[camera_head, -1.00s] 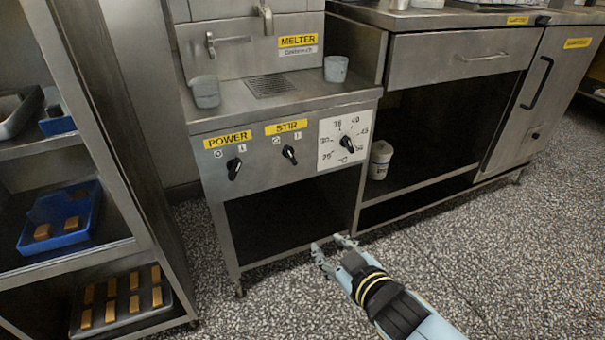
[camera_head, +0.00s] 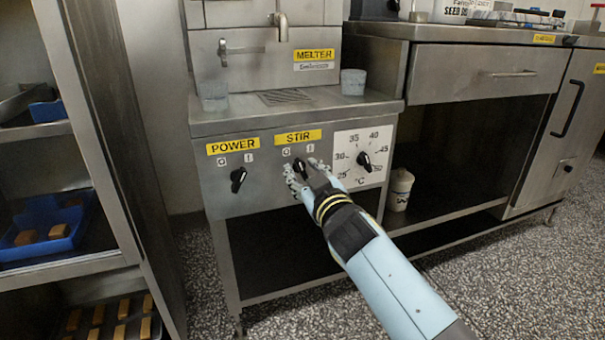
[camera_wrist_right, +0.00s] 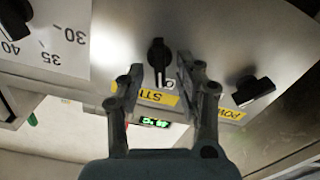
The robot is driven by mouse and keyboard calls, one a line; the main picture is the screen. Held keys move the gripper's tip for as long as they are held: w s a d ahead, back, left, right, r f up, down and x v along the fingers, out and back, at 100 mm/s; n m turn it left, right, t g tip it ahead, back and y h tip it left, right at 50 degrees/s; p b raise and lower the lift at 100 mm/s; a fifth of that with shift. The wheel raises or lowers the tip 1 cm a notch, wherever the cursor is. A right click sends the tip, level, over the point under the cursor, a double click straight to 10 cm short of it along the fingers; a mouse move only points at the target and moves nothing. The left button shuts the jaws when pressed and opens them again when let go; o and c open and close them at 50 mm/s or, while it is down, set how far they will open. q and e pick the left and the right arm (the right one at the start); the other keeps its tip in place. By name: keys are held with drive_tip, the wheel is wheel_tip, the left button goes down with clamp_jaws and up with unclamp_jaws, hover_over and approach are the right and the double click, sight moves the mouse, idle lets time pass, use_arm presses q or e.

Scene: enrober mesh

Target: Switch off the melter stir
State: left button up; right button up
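The melter's front panel carries a yellow STIR label (camera_head: 298,136) with 0 and I marks below it. Its black stir knob (camera_head: 299,167) is partly hidden by my right gripper (camera_head: 302,180). In the right wrist view, which shows the panel upside down, the stir knob (camera_wrist_right: 158,56) stands between the two spread fingertips of the right gripper (camera_wrist_right: 159,72). The fingers are open and do not visibly pinch it; I cannot tell how deep the knob sits between them. My left gripper is not in view.
The black power knob (camera_head: 238,179) is left of the stir knob, and the temperature dial (camera_head: 364,161) is right of it. Two cups (camera_head: 213,95) (camera_head: 353,82) stand on the melter top. A shelf rack (camera_head: 105,150) with blue trays stands at the left.

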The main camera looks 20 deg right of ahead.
drive_tip(key=shift+w, duration=0.7)
clamp_jaws()
drive_tip(key=shift+a+n, duration=0.1)
drive_tip(key=shift+n, duration=0.9)
unclamp_jaws()
drive_tip(key=shift+s, duration=0.1)
